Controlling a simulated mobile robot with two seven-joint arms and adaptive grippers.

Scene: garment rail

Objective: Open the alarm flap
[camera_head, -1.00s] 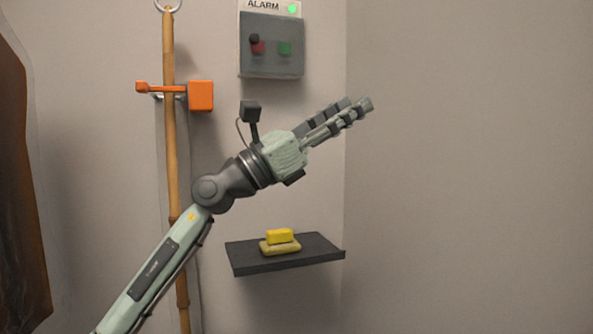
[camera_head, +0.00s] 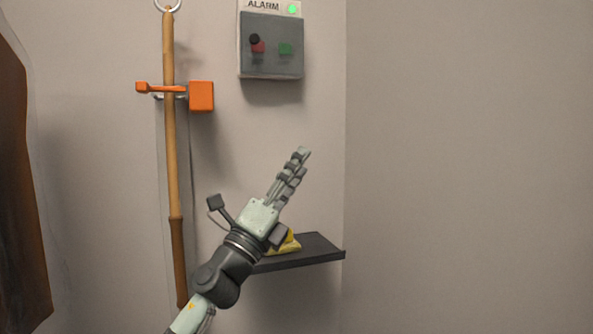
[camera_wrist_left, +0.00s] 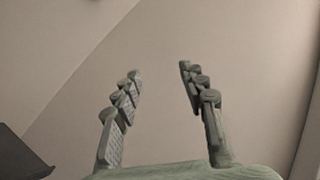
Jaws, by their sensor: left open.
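The alarm box (camera_head: 270,8) is on the wall at the top of the head view, with a lit green lamp. Its see-through grey flap (camera_head: 271,66) is down over a red button with a black knob and a green button. My left gripper (camera_head: 302,152) is below the flap and apart from it, fingers pointing up and slightly right. In the left wrist view the left gripper (camera_wrist_left: 160,72) is open, with nothing between its fingers. My right gripper is not in view.
A dark shelf (camera_head: 322,248) juts out below, partly behind my left arm, with a yellow item (camera_head: 291,244) on it. A wooden pole (camera_head: 170,150) hangs at left beside an orange block (camera_head: 201,96). The wall at right is bare.

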